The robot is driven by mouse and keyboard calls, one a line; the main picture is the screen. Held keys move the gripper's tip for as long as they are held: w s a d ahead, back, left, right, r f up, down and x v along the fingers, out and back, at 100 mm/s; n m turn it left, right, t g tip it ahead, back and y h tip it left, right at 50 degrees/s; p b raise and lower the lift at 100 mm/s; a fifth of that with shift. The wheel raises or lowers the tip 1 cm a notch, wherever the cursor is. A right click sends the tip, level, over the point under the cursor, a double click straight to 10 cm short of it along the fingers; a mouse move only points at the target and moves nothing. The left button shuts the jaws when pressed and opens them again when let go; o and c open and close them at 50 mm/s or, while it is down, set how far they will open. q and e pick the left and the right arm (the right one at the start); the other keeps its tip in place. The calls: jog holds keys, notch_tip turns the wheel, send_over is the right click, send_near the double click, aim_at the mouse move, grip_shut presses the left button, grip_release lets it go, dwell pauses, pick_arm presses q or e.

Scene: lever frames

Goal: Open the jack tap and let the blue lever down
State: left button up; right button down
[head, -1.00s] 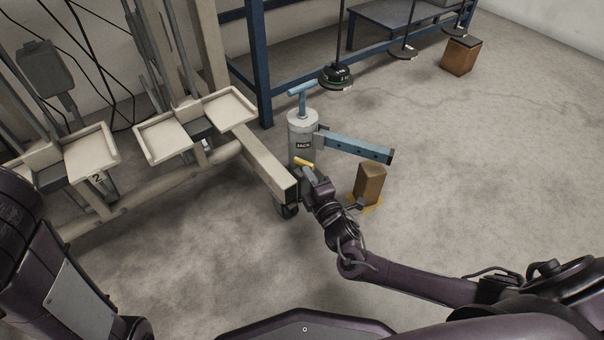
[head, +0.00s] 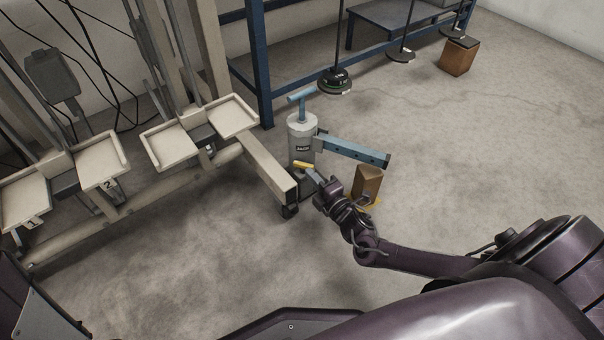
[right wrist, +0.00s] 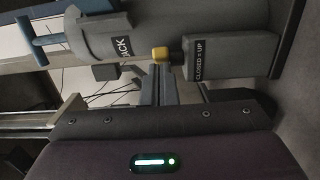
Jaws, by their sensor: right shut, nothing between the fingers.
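The grey jack (head: 301,142) stands on the floor with a blue T-handle on top. It lies sideways in the right wrist view (right wrist: 100,38). The blue lever (head: 352,151) sticks out from it to the right, close to level, its end over the wooden block. The jack tap (head: 303,165) has a yellow end, which also shows in the right wrist view (right wrist: 161,53), beside a "CLOSED = UP" label. My right gripper (head: 312,172) is shut and empty, fingertips (right wrist: 160,72) close by the tap; I cannot tell whether they touch it. My left gripper is out of view.
A wooden block (head: 368,183) stands on a yellow floor mark right of my gripper. A beige frame (head: 265,172) with trays reaches close to the jack's left. A blue frame (head: 262,80) stands behind. The front floor is clear.

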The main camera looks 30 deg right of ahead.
jog(key=shift+w+d+r+n+y+p, duration=0.1)
jog(key=shift+w+d+n+y+p, duration=0.1)
jog(key=shift+d+y+p, duration=0.25)
jog(key=shift+w+d+n+y+p, duration=0.15)
jog(key=shift+d+n+y+p, duration=0.1)
jog(key=shift+d+p, duration=0.3)
jog(key=shift+w+d, duration=0.1)
jog(key=shift+d, duration=0.2)
jog(key=shift+w+d, duration=0.1)
jog(key=shift+d, duration=0.05)
